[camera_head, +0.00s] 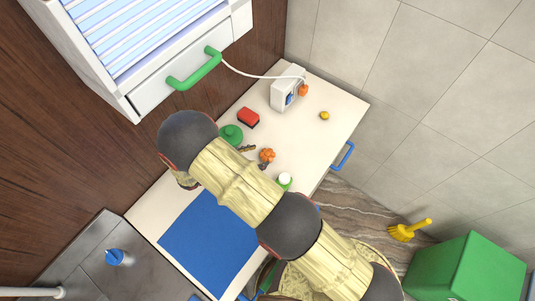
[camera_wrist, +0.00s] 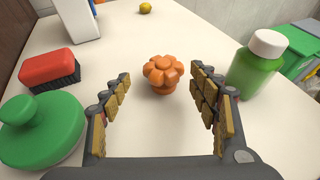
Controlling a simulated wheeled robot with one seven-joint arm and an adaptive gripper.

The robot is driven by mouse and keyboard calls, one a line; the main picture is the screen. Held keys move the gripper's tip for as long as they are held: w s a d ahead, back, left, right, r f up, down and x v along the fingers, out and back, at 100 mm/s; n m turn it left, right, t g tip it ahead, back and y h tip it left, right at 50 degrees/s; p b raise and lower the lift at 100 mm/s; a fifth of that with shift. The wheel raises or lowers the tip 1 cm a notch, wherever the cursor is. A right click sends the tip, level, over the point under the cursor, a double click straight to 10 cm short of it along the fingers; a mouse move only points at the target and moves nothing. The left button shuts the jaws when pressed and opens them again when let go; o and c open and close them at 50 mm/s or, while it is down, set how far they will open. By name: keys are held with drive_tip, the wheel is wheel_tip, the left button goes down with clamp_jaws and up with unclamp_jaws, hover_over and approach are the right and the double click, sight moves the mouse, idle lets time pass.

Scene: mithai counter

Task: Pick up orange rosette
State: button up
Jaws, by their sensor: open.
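The orange rosette (camera_wrist: 162,72) stands upright on the pale counter, flower-shaped on a narrower base. In the wrist view it lies between and slightly beyond the fingertips of my open gripper (camera_wrist: 160,88). I see no finger touching it. In the head view the rosette (camera_head: 267,155) shows just beyond the fingertips of my gripper (camera_head: 255,156). Most of my gripper there is hidden behind my arm.
A green lidded thing (camera_wrist: 40,130) and a red-topped brush (camera_wrist: 49,70) stand left of my gripper. A green bottle with a white cap (camera_wrist: 256,64) stands close on the right. A yellow ball (camera_wrist: 145,8) and white box (camera_head: 287,92) are farther back. A blue mat (camera_head: 208,243) lies nearer.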

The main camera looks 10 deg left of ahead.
sight(263, 156)
drive_tip(key=x, duration=0.3)
drive_tip(key=shift+d+r+p, duration=0.2)
drive_tip(key=shift+d+p, duration=0.1)
drive_tip(key=shift+d, duration=0.25)
drive_tip(key=shift+w+d+f, duration=0.25)
drive_tip(key=shift+w+d, duration=0.05)
drive_tip(key=shift+w, duration=0.1)
drive_tip(key=shift+c, duration=0.7)
drive_tip(key=c, duration=0.8)
drive_tip(key=shift+r, duration=0.2)
